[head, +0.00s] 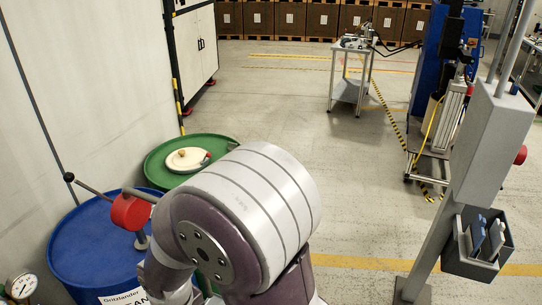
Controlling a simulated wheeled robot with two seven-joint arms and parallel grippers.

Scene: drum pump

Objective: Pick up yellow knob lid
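A round cream lid (176,162) with a small yellow-orange knob (183,153) on it lies on top of the green drum (160,178). A small red-tipped part shows at the lid's right side; I cannot tell what it is. One of my arms fills the lower middle and covers part of the green drum and of the blue drum (75,235). Neither of my grippers shows, so I cannot tell how they stand to the lid.
A red hand pump (130,212) with a grey lever stands on the blue drum. A gauge (24,286) is at lower left. A wall runs along the left. A grey post with a bin (470,262) stands at right. A small cart (350,85) stands farther back. The middle floor is clear.

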